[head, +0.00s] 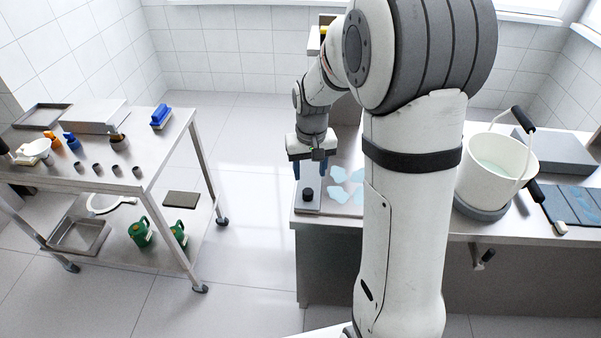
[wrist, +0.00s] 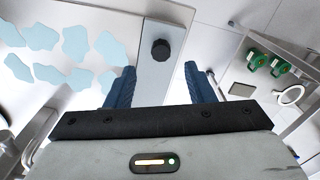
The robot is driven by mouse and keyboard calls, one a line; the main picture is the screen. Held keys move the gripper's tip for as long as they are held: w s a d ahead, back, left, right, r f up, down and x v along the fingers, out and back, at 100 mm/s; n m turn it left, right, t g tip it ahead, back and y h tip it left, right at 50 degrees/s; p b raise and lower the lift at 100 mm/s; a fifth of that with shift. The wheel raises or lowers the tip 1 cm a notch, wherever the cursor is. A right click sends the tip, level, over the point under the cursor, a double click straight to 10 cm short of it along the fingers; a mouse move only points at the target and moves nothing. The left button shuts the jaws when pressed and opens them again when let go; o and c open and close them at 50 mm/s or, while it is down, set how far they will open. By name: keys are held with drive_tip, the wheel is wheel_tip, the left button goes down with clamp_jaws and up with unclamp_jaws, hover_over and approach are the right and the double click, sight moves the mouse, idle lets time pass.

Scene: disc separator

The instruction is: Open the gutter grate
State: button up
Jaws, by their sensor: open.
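A grey metal strip (wrist: 158,73) with a round black knob (wrist: 161,49) lies along the left end of the counter; the knob also shows in the head view (head: 307,194). The strip looks like a lift-off cover and may be the gutter grate, but I see no slots on it. My gripper (wrist: 160,84) is open and empty, with its blue fingers spread. In the head view my gripper (head: 309,170) points down, above and slightly behind the knob. In the wrist view the knob lies between the finger lines, just beyond the tips. No contact shows.
Light blue patches (head: 338,194) lie on the counter right of the strip. A white bucket (head: 490,180) stands farther right. A steel cart (head: 135,165) with bottles and green cans stands left, across clear floor (head: 250,240). My arm hides part of the counter.

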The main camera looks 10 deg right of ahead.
sight(308, 191)
drive_tip(key=shift+w+f, duration=0.6)
drive_tip(key=shift+f, duration=0.15)
wheel_tip(308, 191, down, 8)
drive_tip(key=shift+r, duration=0.2)
drive_tip(key=shift+c, duration=0.4)
clamp_jaws()
